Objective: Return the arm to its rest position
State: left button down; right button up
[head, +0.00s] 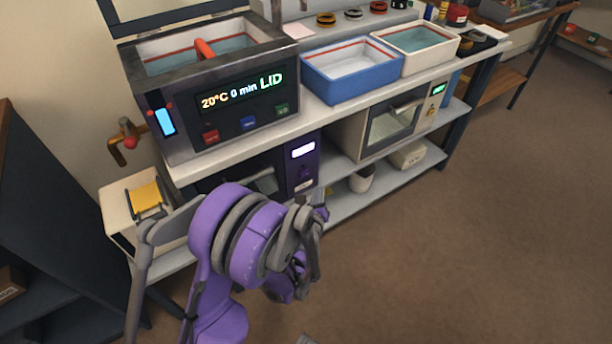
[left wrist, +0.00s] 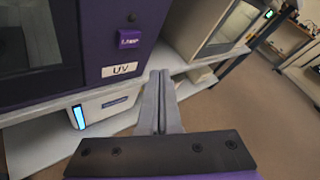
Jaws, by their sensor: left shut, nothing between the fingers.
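My left arm (head: 235,240), purple and grey, is bent in front of the workbench in the head view. Its own links hide most of the gripper there. In the left wrist view my left gripper (left wrist: 160,78) has its two grey fingers pressed together with nothing between them. The fingers point toward the gap beside the purple UV box (left wrist: 125,35), apparently short of the shelf. The UV box also shows under the bench top in the head view (head: 304,172). My right gripper is not in view.
The bench top carries a heated bath (head: 180,110) reading 20°C, a blue tray (head: 340,88) and a white tray (head: 445,50). An oven-like box (head: 375,128) and a white bowl (head: 361,180) stand below. A dark cabinet (head: 50,210) is at left. Floor at right is clear.

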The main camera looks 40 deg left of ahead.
pick_arm(q)
jog(key=shift+s+d, duration=0.15)
jog(key=shift+d, duration=0.15)
jog(key=shift+r, duration=0.1)
